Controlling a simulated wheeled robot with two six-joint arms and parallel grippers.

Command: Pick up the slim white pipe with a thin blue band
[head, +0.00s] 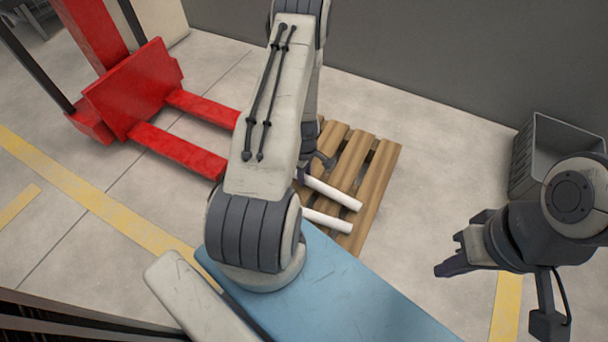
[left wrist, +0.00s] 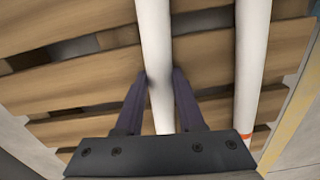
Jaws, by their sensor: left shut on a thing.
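Two white pipes lie over the wooden pallet in the head view, an upper one (head: 335,192) and a lower one (head: 328,220). My arm hides their far ends. In the left wrist view my left gripper (left wrist: 159,84) is shut on a slim white pipe (left wrist: 156,40), which runs between its two fingers. No blue band shows on the visible part of that pipe. A second white pipe (left wrist: 250,60), with an orange band near its lower end, runs beside it to the right, outside the fingers. My right gripper (head: 455,256) is away from the pipes at the right; its finger gap is unclear.
The slatted pallet (head: 374,190) lies on the concrete floor. A red forklift (head: 135,90) stands at the left with its forks pointing at the pallet. A grey crate (head: 530,155) is at the right by the wall. Floor between pallet and crate is clear.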

